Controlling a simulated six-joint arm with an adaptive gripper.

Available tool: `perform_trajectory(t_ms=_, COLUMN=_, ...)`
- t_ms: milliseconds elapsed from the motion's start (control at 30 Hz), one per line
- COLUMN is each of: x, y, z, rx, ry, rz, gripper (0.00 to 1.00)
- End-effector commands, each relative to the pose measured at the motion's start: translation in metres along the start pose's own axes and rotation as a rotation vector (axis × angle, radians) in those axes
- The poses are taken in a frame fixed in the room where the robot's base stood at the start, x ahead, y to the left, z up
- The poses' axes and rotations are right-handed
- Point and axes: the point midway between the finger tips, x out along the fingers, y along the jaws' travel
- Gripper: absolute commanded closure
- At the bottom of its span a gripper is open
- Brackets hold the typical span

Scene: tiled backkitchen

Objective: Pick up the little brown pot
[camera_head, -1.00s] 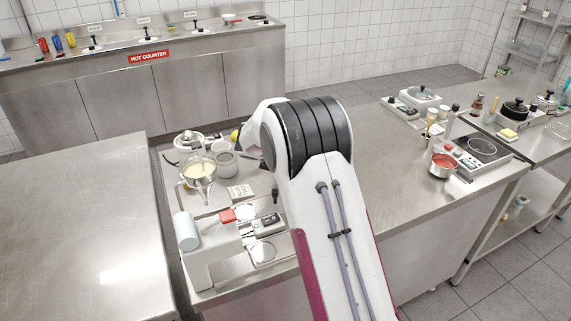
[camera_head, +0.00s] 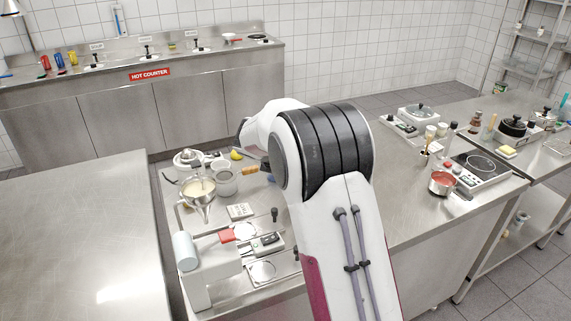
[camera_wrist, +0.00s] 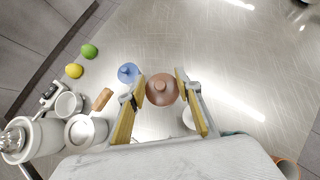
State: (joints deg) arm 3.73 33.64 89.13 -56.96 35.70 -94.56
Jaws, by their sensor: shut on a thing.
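The little brown pot (camera_wrist: 161,88) shows in the wrist view as a round brown lidded shape with a knob, between my gripper's two yellow-padded fingers. My gripper (camera_wrist: 160,92) is shut on it, with a finger at its left and right sides. In the head view the pot and gripper are hidden behind my arm. Whether the pot is lifted off the steel counter (camera_wrist: 215,40) cannot be told.
A blue lidded pot (camera_wrist: 128,73) stands close to the left finger. A white round item (camera_wrist: 188,119) is partly hidden by the right finger. A wooden-handled saucepan (camera_wrist: 82,132), a lemon (camera_wrist: 74,71) and a lime (camera_wrist: 89,51) lie left. The counter beyond is clear.

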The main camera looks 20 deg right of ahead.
Motion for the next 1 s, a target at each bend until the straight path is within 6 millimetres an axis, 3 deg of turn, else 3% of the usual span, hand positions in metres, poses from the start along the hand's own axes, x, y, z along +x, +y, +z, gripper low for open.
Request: perform_trajectory(t_ms=1000, x=-0.065, y=-0.099, z=-0.064, rx=-0.001, ry=0.0, rz=0.0, gripper=1.0)
